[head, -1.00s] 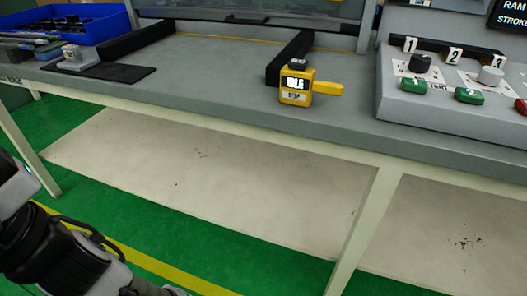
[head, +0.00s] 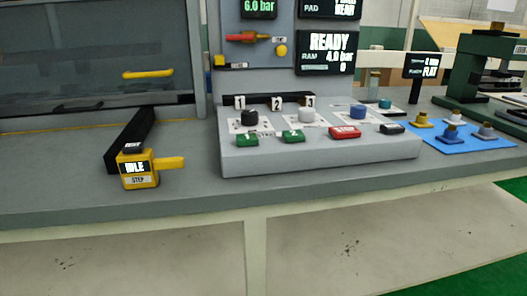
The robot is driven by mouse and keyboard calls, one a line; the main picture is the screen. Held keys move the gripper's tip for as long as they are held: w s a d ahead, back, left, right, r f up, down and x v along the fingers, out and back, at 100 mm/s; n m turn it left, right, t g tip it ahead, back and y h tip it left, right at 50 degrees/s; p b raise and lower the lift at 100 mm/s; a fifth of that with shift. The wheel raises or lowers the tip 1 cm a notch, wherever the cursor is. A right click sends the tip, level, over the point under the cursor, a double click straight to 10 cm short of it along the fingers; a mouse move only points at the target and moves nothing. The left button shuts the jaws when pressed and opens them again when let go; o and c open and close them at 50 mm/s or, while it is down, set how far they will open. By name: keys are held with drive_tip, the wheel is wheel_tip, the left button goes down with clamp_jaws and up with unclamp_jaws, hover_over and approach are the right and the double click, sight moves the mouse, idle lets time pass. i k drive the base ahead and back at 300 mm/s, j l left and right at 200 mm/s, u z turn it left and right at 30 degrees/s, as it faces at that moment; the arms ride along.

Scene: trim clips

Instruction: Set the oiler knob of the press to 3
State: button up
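The press control panel (head: 320,155) is a grey sloped box on the bench. It carries a black knob (head: 248,113), a pale grey knob (head: 306,115) and a blue knob (head: 358,111), each on a white dial plate. The dial lettering is too small to read, so I cannot tell which knob is the oiler or what it is set to. Tags 1, 2 and 3 stand on a black bar (head: 264,98) behind the knobs. My gripper is not in view.
Green buttons (head: 247,140) and a red button (head: 344,132) line the panel's front. A yellow box (head: 138,170) reading IDLE stands left of it. The display (head: 328,52) reads READY, 4.0 bar. A blue mat (head: 470,146) with small parts lies right. The bench front is clear.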

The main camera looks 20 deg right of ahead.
sight(384, 104)
drive_tip(key=z, duration=1.4)
